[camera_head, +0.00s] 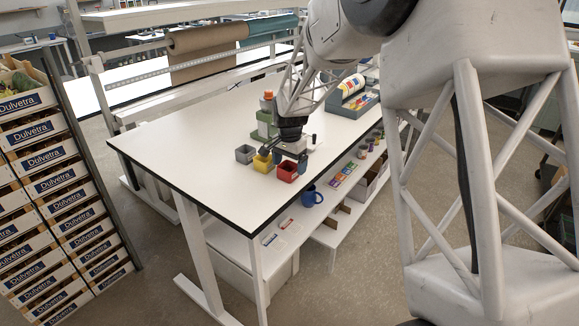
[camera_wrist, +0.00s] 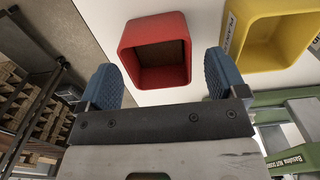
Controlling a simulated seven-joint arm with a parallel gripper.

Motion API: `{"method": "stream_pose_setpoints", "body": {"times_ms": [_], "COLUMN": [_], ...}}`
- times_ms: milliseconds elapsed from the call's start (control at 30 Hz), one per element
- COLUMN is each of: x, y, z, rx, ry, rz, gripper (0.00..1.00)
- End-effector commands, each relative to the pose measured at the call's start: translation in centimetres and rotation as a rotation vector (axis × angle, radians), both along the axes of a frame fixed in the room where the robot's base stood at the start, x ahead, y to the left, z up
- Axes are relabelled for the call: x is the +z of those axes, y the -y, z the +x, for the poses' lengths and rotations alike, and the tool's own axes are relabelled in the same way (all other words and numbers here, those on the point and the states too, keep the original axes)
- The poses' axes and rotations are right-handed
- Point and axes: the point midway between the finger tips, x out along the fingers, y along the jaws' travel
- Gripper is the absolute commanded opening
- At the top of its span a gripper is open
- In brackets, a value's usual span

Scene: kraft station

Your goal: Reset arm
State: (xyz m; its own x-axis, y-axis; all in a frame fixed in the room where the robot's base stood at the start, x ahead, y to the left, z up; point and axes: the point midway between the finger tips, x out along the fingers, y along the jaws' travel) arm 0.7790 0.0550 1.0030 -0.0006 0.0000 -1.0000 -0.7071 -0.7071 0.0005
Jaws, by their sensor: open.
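My gripper (camera_head: 283,154) is over the near part of the white table (camera_head: 190,140), just above and beside the small bins. In the wrist view its two blue fingers (camera_wrist: 163,82) are spread wide with nothing between them. A red bin (camera_head: 287,172) lies just beyond the fingertips, and its open top shows in the wrist view (camera_wrist: 155,50).
A grey bin (camera_head: 245,154) and a green stand (camera_head: 264,128) are close by. Stacked Dulvetra crates (camera_head: 60,180) are at the left. The table's left part is bare.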

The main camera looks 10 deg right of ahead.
Motion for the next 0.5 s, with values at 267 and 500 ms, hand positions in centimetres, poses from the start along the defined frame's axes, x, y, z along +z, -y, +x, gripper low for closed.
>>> {"method": "stream_pose_setpoints", "body": {"times_ms": [267,500], "x": [1.4,2.6], "y": [0.0,0.0], "z": [0.0,0.0], "rx": [0.0,0.0], "ry": [0.001,0.001], "rz": [0.0,0.0], "gripper": [0.91,0.91]}}
